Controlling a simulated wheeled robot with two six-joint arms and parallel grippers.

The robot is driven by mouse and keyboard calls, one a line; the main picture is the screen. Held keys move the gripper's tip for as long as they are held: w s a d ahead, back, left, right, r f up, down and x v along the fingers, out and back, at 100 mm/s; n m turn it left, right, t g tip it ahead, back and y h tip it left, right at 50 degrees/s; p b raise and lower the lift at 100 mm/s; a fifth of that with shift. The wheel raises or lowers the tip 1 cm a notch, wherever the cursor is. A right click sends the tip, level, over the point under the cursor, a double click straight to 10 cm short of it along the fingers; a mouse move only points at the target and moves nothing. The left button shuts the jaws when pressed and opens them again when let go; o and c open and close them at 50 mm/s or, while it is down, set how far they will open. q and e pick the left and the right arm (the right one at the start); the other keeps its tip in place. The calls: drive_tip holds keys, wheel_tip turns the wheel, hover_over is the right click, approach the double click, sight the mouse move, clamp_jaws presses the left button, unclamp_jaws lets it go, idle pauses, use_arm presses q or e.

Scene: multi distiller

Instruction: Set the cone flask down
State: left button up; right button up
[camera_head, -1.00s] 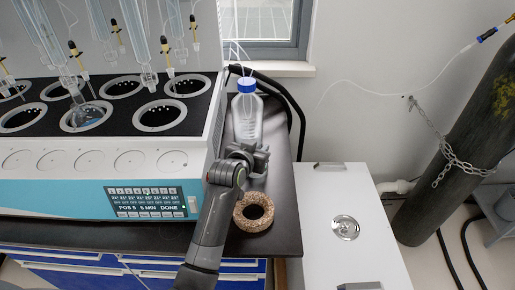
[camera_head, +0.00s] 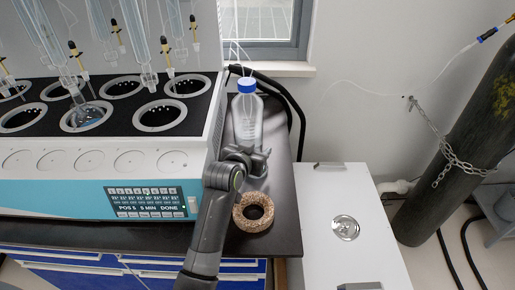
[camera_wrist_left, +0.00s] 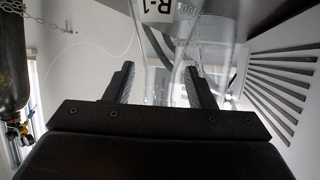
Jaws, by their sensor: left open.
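My left gripper (camera_head: 256,158) is open above the black bench, in front of the blue-capped clear bottle (camera_head: 246,118) and behind the cork ring (camera_head: 241,217). In the left wrist view the two fingers (camera_wrist_left: 158,85) stand apart. Clear glass with graduation marks and an R-1 label (camera_wrist_left: 160,12) shows between and beyond them. I cannot tell from the frames whether this glass is the cone flask or the bottle, or whether it touches the fingers. No cone flask stands out clearly in the head view. The cork ring lies flat and empty. My right gripper is not in view.
The distiller (camera_head: 75,195) with its round wells fills the left side, close beside my arm. A white cabinet (camera_head: 375,235) stands to the right of the bench. A chained gas cylinder (camera_head: 455,150) leans at the far right. Thin tubing rises from the bottle.

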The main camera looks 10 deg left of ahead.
use_arm(q)
drive_tip(key=shift+v, duration=3)
